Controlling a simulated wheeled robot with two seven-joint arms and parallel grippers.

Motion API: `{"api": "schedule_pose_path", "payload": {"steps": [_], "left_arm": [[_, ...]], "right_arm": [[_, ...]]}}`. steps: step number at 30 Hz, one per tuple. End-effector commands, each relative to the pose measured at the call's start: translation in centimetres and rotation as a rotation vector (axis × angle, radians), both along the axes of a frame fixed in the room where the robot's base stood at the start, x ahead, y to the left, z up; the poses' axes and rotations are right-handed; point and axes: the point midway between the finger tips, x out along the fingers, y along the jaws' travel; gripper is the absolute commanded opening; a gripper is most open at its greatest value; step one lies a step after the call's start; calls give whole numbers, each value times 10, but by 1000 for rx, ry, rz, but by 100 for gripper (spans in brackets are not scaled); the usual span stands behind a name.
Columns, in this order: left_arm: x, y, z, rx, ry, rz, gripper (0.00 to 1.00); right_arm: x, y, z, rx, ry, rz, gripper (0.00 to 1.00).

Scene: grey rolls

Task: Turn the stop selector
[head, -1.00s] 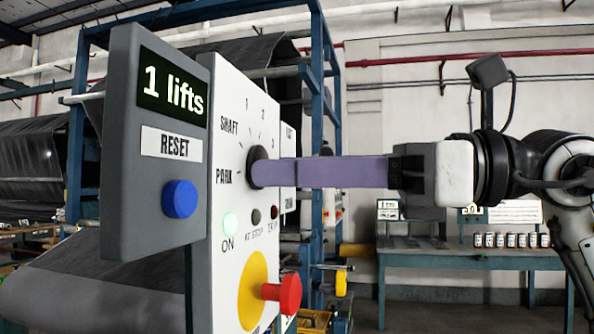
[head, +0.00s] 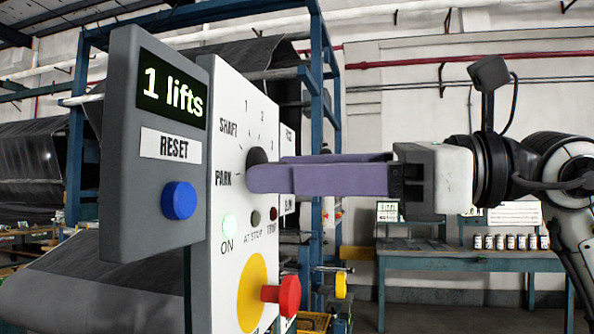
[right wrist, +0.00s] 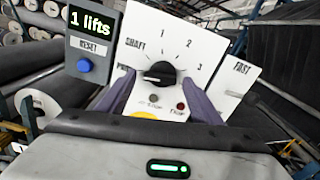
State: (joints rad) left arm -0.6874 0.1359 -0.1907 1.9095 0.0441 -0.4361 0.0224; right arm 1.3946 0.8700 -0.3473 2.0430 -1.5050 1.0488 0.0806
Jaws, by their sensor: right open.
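The stop selector is a black round knob (head: 257,157) on a white panel (head: 228,100) marked PARK, SHAFT, 1, 2, 3. In the right wrist view the selector (right wrist: 160,74) has its pale pointer mark towards PARK at the left. My right gripper (head: 266,170) is open, its two purple fingers reaching left to the panel. In the head view the nearer finger hides the knob's lower part. In the right wrist view the fingers stand on either side of the knob; contact cannot be told. My left gripper is not in view.
A grey box with a "1 lifts" display (head: 172,92) and a blue RESET button (head: 179,200) juts out left of the panel. A blue table (head: 470,262) stands behind.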

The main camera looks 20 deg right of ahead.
Motion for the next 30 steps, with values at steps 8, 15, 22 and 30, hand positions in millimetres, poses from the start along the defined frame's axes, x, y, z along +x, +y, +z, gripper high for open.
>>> {"api": "schedule_pose_path", "payload": {"steps": [8, 15, 22, 30], "left_arm": [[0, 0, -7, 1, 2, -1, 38], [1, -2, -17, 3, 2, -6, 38], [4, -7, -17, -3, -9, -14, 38], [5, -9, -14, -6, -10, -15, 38]], "right_arm": [[-10, -16, -2, 2, 1, -3, 59], [-36, -56, -3, 1, 2, -5, 59], [-54, -81, -1, 1, 1, -2, 59], [-58, -86, 0, 0, 0, 0, 59]]}}
